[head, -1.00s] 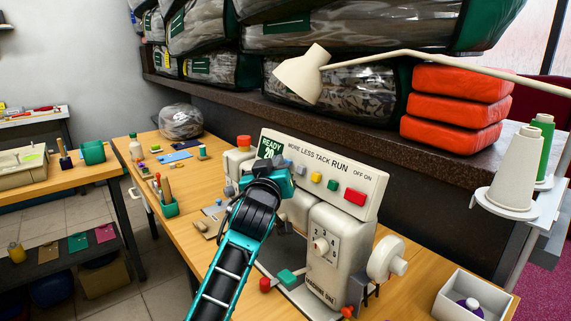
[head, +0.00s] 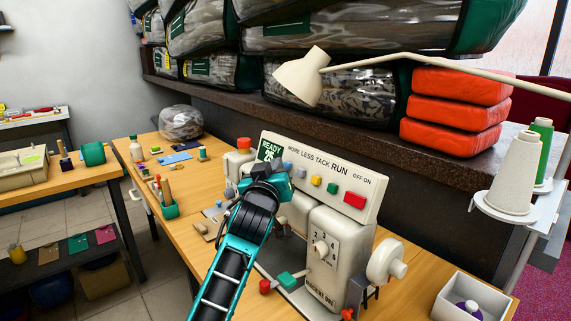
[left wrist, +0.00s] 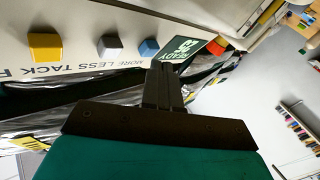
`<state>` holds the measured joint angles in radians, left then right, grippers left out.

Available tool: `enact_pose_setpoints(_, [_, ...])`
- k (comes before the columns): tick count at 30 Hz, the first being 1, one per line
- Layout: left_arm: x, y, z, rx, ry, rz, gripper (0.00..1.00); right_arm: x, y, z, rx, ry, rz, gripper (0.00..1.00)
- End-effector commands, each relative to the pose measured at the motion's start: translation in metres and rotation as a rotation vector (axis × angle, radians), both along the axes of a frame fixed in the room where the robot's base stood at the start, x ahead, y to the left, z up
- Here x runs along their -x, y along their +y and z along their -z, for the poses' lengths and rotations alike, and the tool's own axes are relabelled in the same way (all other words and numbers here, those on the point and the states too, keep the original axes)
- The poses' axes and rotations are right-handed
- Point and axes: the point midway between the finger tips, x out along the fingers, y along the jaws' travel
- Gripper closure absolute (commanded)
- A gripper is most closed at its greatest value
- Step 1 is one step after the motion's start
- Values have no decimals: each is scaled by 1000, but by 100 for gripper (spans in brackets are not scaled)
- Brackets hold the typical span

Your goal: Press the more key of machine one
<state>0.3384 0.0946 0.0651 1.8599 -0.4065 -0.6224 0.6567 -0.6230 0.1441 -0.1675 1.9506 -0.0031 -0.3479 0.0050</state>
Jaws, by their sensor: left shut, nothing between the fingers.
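The sewing machine (head: 331,255) carries a label that seems to read MACHINE ONE. Its panel (head: 325,160) reads MORE LESS TACK RUN, with a blue key (head: 288,169), a grey key (head: 302,173), a yellow key (head: 316,181) and a green key (head: 332,188). The green display (head: 268,151) reads READY with a number that looks like 25. My left gripper (head: 277,165) is shut and empty in front of the panel's left end. In the left wrist view its fingertips (left wrist: 161,68) lie beside the blue key (left wrist: 149,47) and display (left wrist: 182,48); I cannot tell whether they touch. My right gripper is out of view.
A red OFF ON key (head: 355,200) sits at the panel's right end. A lamp (head: 303,77) reaches over the shelf behind. A thread stand with cones (head: 515,175) and a white bin (head: 474,297) are at the right. Small tools (head: 165,193) lie on the table at left.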

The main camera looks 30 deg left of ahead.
Motion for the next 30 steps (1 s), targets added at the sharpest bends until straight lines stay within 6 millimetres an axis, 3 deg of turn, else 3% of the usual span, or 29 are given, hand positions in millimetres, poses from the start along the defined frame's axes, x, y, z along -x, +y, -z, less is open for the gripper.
enact_pose_setpoints(14, [8,3,-4,0,0,0,100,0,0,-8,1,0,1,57])
enact_pose_setpoints(30, [49,20,-19,0,-1,0,100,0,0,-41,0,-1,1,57])
